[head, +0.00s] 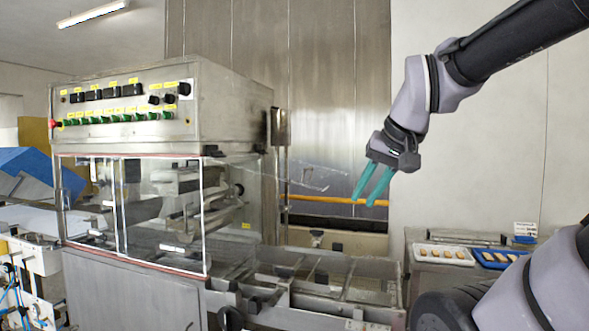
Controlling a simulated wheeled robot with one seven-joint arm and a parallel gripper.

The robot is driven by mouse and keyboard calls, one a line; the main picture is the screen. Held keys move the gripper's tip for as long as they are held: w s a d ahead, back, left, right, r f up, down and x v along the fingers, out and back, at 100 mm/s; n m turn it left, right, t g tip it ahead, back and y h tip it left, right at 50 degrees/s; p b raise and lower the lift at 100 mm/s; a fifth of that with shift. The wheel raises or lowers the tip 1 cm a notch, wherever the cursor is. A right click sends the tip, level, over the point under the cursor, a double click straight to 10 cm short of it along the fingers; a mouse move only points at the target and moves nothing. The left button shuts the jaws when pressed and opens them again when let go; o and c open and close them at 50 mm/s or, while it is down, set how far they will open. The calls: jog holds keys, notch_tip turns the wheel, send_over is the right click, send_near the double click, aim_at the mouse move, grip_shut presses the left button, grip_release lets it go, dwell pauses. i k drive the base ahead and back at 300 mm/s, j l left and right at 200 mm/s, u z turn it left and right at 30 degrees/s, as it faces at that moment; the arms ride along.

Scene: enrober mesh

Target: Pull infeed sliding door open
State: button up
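The enrober (140,205) is a steel machine at left with clear panels along its front. Two clear front panels (160,215) stand side by side in pale and red frames. Which panel is the infeed sliding door I cannot tell for sure; no handle is clear. A clear tilted panel (305,176) juts out from the machine's right end, above the conveyor. My gripper (363,203) has teal fingers, apart with nothing between them. It hangs in the air to the right of the tilted panel, pointing down and slightly left, and appears apart from it.
A control box (125,108) with several green and black switches tops the machine. A conveyor frame (325,285) with open rails runs to the right of the machine. A white tray (443,263) and a blue tray (484,263) hold small pieces on a side table at right.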

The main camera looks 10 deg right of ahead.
aim_at(185, 207)
jog(key=i+u, duration=0.65)
jog(key=u, duration=0.15)
